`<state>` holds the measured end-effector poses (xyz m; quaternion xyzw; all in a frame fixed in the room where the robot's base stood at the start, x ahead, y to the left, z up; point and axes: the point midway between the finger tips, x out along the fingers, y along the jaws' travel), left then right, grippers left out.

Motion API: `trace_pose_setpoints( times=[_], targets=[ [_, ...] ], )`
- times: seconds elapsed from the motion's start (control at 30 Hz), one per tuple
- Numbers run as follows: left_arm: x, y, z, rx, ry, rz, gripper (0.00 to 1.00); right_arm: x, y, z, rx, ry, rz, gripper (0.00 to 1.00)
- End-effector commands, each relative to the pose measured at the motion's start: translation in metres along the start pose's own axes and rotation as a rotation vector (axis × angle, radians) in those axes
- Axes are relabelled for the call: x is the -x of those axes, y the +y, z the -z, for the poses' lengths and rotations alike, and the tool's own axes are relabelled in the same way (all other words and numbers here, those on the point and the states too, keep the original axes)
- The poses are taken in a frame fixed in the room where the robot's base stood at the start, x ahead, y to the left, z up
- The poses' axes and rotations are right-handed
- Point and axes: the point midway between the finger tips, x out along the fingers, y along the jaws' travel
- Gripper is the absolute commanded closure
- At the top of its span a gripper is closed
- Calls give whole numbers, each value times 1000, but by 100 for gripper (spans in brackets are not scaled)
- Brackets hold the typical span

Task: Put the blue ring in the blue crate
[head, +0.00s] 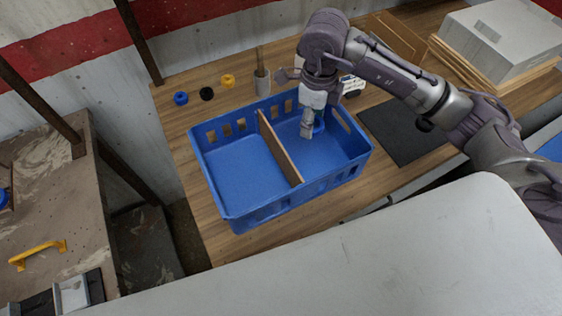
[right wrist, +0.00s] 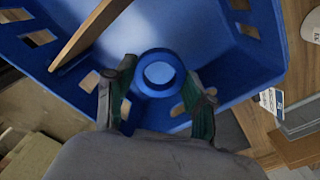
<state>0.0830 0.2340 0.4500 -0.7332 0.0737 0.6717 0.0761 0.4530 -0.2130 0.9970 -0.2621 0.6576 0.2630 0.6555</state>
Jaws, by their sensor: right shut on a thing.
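The blue crate (head: 247,209) stands on the wooden table, split by a wooden divider (head: 280,148) into two compartments. My right gripper (head: 308,133) reaches down into or just over the right compartment. In the right wrist view, my right gripper (right wrist: 158,100) is shut on a blue ring (right wrist: 160,88), with the crate (right wrist: 215,40) around and below it. The ring's exact height above the crate floor cannot be told. A second small blue ring (head: 181,98) lies on the table left of the crate. My left gripper is not in view.
A black ring (head: 207,93), a yellow ring (head: 228,80) and a grey holder with a stick (head: 262,83) stand behind the crate. A dark mat (head: 405,135) lies to its right. A grey box (head: 500,40) sits at the back right.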

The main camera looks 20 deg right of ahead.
Motion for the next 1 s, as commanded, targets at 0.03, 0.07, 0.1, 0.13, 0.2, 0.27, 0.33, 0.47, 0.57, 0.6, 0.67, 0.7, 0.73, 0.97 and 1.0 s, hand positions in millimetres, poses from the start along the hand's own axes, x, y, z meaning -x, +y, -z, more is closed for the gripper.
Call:
trace_pose_setpoints(
  times=[0.03, 0.07, 0.1, 0.13, 0.2, 0.27, 0.33, 0.47, 0.57, 0.6, 0.67, 0.7, 0.73, 0.97, 1.0],
  targets=[
    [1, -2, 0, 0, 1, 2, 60, -4, 0, 1, -23, 2, -2, 80],
    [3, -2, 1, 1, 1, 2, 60, -8, -1, 2, -32, 3, -2, 80],
    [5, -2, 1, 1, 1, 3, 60, -14, 0, 2, -38, 3, -4, 80],
    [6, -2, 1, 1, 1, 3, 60, -20, 0, 2, -40, 4, -3, 80],
    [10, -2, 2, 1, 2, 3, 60, -33, 0, 2, -41, 5, -4, 80],
    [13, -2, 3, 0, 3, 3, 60, -44, 0, 2, -38, 3, -3, 80],
    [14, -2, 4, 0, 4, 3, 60, -54, 0, 2, -38, 2, -2, 80],
    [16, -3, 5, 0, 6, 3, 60, -64, -1, 1, -36, 0, -1, 80],
    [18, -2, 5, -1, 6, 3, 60, -73, -1, 2, -37, 2, -1, 80],
    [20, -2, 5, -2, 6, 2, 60, -78, 0, 2, -36, 2, -2, 80],
    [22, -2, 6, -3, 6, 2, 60, -88, 0, 1, -36, 2, -2, 80],
    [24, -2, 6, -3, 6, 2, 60, -93, 0, 1, -35, 2, -3, 80],
    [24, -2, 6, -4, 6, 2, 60, -97, 0, 1, -35, 2, -3, 80],
    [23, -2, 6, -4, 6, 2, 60, -101, -1, 1, -34, -1, 1, 80],
    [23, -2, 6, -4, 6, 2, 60, -101, -1, 1, -34, -1, 1, 80]
  ],
)
